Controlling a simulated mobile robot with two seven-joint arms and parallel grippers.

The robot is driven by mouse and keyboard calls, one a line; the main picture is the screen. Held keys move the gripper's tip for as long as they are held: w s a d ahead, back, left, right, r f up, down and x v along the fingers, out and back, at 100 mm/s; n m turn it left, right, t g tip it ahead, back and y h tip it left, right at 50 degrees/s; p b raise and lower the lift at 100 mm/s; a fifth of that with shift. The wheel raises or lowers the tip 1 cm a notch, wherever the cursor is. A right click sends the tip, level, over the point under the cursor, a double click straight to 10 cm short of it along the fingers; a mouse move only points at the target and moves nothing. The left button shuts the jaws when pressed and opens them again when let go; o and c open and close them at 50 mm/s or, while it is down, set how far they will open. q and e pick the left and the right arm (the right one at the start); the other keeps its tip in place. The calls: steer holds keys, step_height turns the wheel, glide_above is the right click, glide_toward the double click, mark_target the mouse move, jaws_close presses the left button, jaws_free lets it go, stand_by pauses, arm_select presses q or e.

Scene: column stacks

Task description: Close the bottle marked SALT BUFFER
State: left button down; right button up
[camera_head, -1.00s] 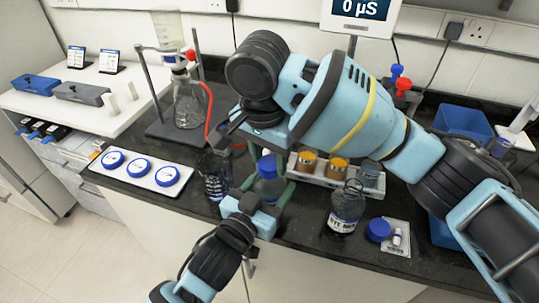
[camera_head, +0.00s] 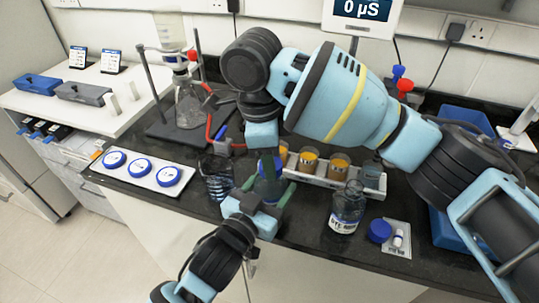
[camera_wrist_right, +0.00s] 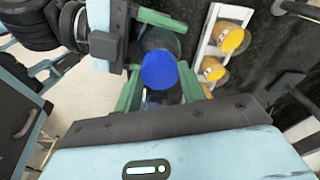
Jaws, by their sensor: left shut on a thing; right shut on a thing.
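A clear glass bottle (camera_head: 269,189) stands upright at the bench's front edge; no label on it can be read from here. My left gripper (camera_head: 262,194) is shut around its body from the front. My right gripper (camera_head: 268,165) comes down from above and is shut on a blue cap (camera_wrist_right: 158,70) at the bottle's top. The right wrist view shows the cap between the green fingers, over the bottle. The cap hides the neck, so I cannot tell how far it is seated.
An uncapped labelled bottle (camera_head: 346,208) stands to the right, with a loose blue cap (camera_head: 380,230) beside it. A dark glass vessel (camera_head: 217,178) is close on the left. A rack with amber jars (camera_head: 308,160) is behind. A white tray (camera_head: 140,171) holds several blue-rimmed discs.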

steer(key=o, duration=0.9)
steer(key=shift+o, duration=0.2)
steer(key=shift+r, duration=2.3)
steer(key=shift+c, duration=0.2)
